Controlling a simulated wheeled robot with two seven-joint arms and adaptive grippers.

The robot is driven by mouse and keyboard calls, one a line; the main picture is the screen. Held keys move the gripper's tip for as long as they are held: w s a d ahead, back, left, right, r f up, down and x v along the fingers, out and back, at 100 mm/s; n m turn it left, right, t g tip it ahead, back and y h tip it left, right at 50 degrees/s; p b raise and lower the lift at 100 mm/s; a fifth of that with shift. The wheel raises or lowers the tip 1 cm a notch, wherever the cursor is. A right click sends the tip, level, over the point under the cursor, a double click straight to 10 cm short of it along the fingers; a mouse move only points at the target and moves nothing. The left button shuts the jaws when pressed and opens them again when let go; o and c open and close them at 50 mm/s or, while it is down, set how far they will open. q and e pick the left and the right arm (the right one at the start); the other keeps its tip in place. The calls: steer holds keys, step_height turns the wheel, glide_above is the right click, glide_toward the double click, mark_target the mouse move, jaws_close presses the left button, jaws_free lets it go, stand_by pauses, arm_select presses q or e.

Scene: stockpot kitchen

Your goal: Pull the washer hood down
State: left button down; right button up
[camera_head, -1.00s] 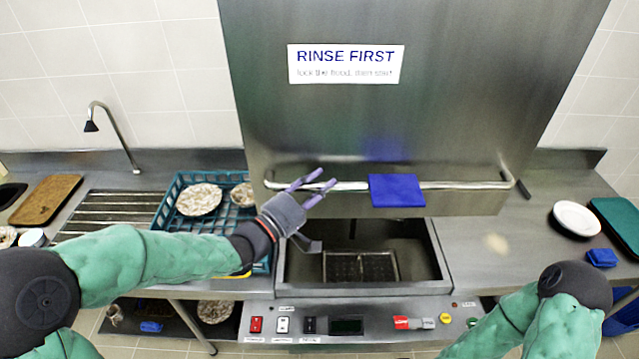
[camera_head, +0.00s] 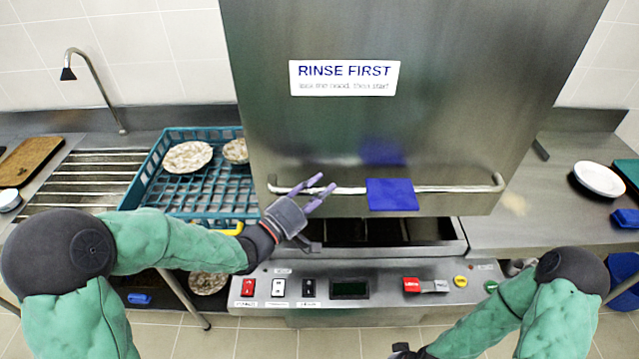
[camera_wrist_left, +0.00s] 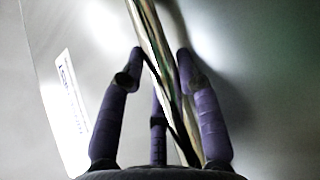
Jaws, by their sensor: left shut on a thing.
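The washer hood (camera_head: 440,110) is a large steel box with a "RINSE FIRST" label (camera_head: 344,78) on its front. Its bar handle (camera_head: 455,189) runs along the lower front, with a blue cloth (camera_head: 392,194) hanging over it. My left gripper (camera_head: 318,194) is at the left part of the handle, shut on the bar; the bar also shows between its purple fingers in the left wrist view (camera_wrist_left: 155,45). The hood's lower edge hangs a little above the washer basin (camera_head: 370,235), which shows as a narrow dark opening. My right gripper (camera_head: 405,352) is mostly cut off at the bottom edge.
A teal rack (camera_head: 150,183) with dirty plates stands on the left counter. A control panel (camera_head: 350,288) with switches is below the basin. A white plate (camera_head: 599,179) and a small blue thing (camera_head: 626,218) are on the right counter. A tap (camera_head: 95,85) stands far left.

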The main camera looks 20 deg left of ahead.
arm_select(q)
step_height(320, 180, down, 17)
steer(key=b, duration=1)
steer(key=shift+b, duration=0.3)
steer(key=c, duration=1.1)
jaws_free()
steer(key=shift+o, duration=1.3)
steer(key=shift+f, duration=0.15)
steer(key=shift+r, duration=0.2)
steer(key=v, duration=1.2)
